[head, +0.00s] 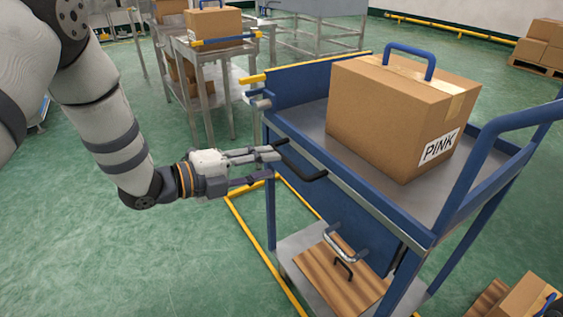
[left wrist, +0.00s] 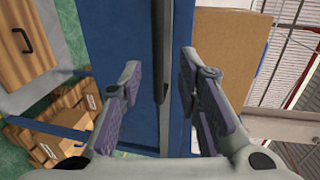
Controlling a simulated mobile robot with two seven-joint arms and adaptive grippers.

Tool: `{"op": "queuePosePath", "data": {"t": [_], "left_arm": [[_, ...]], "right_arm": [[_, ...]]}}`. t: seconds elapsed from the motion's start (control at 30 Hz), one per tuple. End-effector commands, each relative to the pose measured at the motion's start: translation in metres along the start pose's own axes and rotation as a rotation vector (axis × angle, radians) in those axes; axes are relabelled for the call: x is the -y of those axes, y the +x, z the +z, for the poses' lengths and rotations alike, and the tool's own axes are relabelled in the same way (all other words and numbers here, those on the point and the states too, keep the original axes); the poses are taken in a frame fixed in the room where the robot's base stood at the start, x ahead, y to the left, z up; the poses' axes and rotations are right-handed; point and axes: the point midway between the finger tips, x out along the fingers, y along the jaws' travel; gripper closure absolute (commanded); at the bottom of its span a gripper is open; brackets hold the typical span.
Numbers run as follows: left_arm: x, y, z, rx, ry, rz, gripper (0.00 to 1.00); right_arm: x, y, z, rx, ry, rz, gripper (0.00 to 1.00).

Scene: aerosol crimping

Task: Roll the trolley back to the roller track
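The trolley (head: 355,203) is blue with grey shelves and stands upright at right in the head view. Its top shelf carries a cardboard box labelled PINK (head: 385,110) with a blue handle. A black handle (head: 313,177) sticks out from the trolley's near left side. My left gripper (head: 277,166) is at this handle, its fingers apart. In the left wrist view the dark handle bar (left wrist: 160,75) runs between the open fingers, with gaps visible on both sides. My right gripper is out of view. I cannot tell for sure which structure is the roller track.
A wooden panel (head: 325,280) with handles lies on the trolley's lower shelf. Yellow floor lines (head: 250,228) run beside and under the trolley. A steel table (head: 205,60) with a carton (head: 213,25) stands behind. Cartons (head: 525,298) sit at lower right. The green floor at left is clear.

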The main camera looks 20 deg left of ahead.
Motion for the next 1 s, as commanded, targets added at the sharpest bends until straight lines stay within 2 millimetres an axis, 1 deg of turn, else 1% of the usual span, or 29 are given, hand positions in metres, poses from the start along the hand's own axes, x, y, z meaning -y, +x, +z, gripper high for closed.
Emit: {"op": "queuePosePath", "data": {"t": [0.03,0.1,0.2,0.3,0.4,0.6,0.63,0.67,0.7,0.73,0.77,1.0], "left_arm": [[-0.002,0.013,-0.001,-0.003,0.001,0.001,0.69],[-0.002,0.029,0.000,-0.002,0.000,0.001,0.69],[-0.002,0.047,0.000,0.000,-0.002,0.003,0.69],[-0.002,0.058,0.000,0.000,-0.002,0.003,0.69],[-0.001,0.062,0.000,0.001,-0.003,0.003,0.69],[-0.001,0.063,0.000,0.001,-0.004,0.003,0.69],[-0.001,0.063,0.000,0.001,-0.004,0.003,0.74],[-0.001,0.062,0.000,0.001,-0.004,0.003,0.80],[-0.001,0.062,0.000,0.001,-0.004,0.003,0.90],[-0.001,0.062,0.000,0.001,-0.004,0.003,0.96],[-0.001,0.062,0.000,0.001,-0.004,0.003,1.00],[-0.001,0.062,0.000,0.002,-0.004,0.002,1.00]], "right_arm": [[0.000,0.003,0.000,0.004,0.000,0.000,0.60],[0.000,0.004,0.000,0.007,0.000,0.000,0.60],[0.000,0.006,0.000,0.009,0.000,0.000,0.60],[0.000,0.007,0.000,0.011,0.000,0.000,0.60],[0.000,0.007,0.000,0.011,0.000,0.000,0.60],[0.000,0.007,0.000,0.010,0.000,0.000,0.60],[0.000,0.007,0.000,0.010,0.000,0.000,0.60],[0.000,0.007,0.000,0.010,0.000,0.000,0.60],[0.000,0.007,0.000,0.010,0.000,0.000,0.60],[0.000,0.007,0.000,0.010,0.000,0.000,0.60],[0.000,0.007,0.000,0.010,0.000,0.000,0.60],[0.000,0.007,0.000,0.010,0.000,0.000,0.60]]}}
